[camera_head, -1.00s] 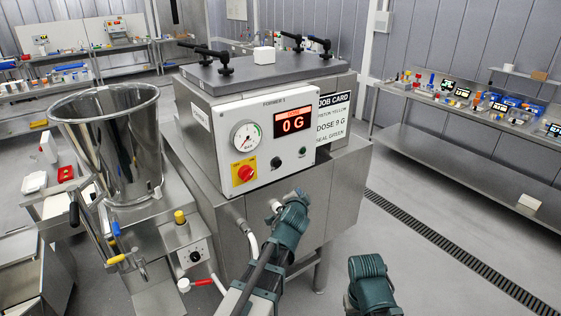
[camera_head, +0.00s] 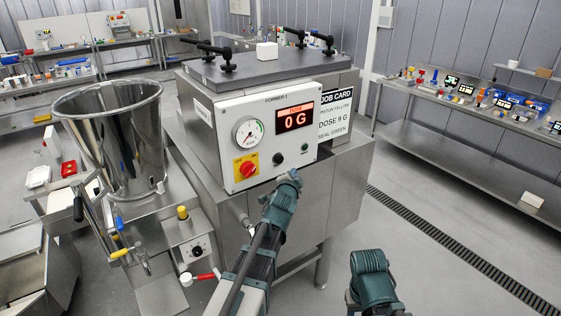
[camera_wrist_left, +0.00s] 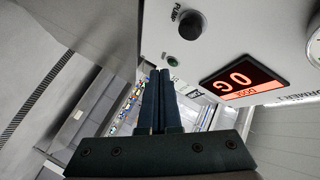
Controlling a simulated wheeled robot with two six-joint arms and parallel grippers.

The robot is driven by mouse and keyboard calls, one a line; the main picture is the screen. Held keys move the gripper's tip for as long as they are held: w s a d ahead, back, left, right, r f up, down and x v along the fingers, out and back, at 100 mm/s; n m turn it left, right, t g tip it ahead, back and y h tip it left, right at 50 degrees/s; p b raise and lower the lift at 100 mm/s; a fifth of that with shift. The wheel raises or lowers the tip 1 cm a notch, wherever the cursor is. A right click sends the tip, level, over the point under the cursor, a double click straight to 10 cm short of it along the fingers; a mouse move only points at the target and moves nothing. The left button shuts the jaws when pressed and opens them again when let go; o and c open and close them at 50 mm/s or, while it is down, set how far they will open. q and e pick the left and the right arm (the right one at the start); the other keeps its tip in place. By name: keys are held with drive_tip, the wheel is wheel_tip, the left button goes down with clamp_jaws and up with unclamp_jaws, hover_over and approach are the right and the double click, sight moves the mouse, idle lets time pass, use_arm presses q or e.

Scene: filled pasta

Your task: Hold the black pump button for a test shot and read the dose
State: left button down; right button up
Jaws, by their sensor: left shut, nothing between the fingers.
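The black pump button (camera_head: 278,158) is on the lower front of the white control panel (camera_head: 236,118). In the left wrist view the button (camera_wrist_left: 192,25), marked PUMP, stands out above and right of my fingertips. The red dose display (camera_head: 295,120) reads 0 G, and it also shows in the left wrist view (camera_wrist_left: 240,78). My left gripper (camera_wrist_left: 160,73) is shut and empty, with a visible gap to the button. In the head view its wrist is just below the panel, right of the button. My right gripper is not visible; only a teal part of that arm shows.
A green button (camera_head: 304,147) is right of the pump button, and a red-yellow switch (camera_head: 246,168) is left. The job card (camera_head: 336,112) reads dose 9 G. A steel hopper (camera_head: 112,140) stands at left. Open floor lies right of the machine.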

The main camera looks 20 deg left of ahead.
sight(280, 159)
use_arm(q)
drive_tip(key=shift+w+a, duration=0.8)
drive_tip(key=shift+a, duration=0.25)
drive_tip(key=shift+w+a, duration=0.8)
drive_tip(key=shift+a, duration=0.2)
idle(0.6)
drive_tip(key=shift+w+a, duration=0.25)
drive_tip(key=shift+a, duration=0.05)
drive_tip(key=shift+w+a, duration=0.25)
drive_tip(key=shift+a, duration=0.1)
idle(0.8)
drive_tip(key=shift+s+d, duration=0.15)
idle(2.8)
drive_tip(key=shift+s+d, duration=0.4)
drive_tip(key=shift+d, duration=0.1)
